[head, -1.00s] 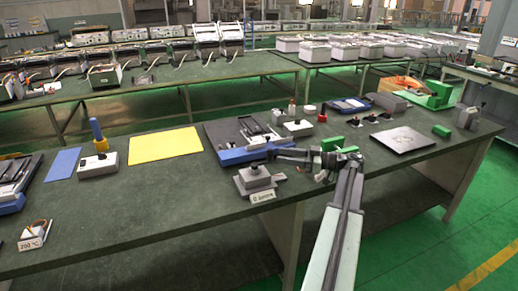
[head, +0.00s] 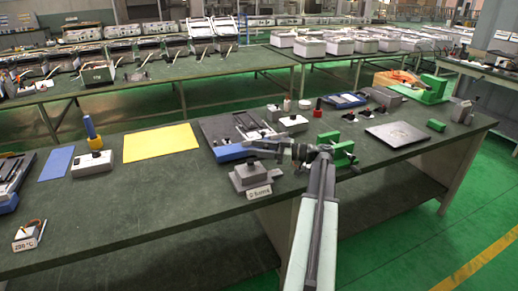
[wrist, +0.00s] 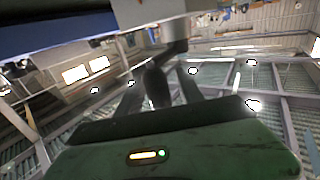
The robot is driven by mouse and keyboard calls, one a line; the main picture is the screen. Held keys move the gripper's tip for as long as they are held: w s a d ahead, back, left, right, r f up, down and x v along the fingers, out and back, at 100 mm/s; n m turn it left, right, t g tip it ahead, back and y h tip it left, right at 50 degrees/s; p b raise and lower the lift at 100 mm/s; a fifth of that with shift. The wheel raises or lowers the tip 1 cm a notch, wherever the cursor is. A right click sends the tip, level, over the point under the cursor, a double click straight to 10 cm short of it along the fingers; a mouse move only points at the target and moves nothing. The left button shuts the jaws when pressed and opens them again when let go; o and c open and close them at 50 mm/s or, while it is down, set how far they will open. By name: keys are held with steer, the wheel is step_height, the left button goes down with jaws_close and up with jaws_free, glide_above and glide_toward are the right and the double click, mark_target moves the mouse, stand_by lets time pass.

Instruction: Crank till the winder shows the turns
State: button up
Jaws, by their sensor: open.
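The winder looks to be the small grey box (head: 246,181) near the front edge in the head view, with a dark top and a white label (head: 259,192) whose writing is too small to read surely. My gripper (head: 252,146) is just above and behind it, pointing left. In the wrist view, which seems upside down, a grey block (wrist: 147,11) carries a short crank arm (wrist: 178,47) with a dark upright handle (wrist: 155,85). My gripper (wrist: 160,92) is open, its fingers on either side of the handle. I cannot tell whether they touch it.
A blue-fronted tray (head: 232,154) lies behind the winder. Green parts (head: 343,158) show beside my arm, with a dark plate (head: 398,136) to their right. A grey box (head: 92,163) and a yellow mat (head: 160,142) are to the left. The bench between is bare.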

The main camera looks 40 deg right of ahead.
jaws_close()
stand_by(1.3)
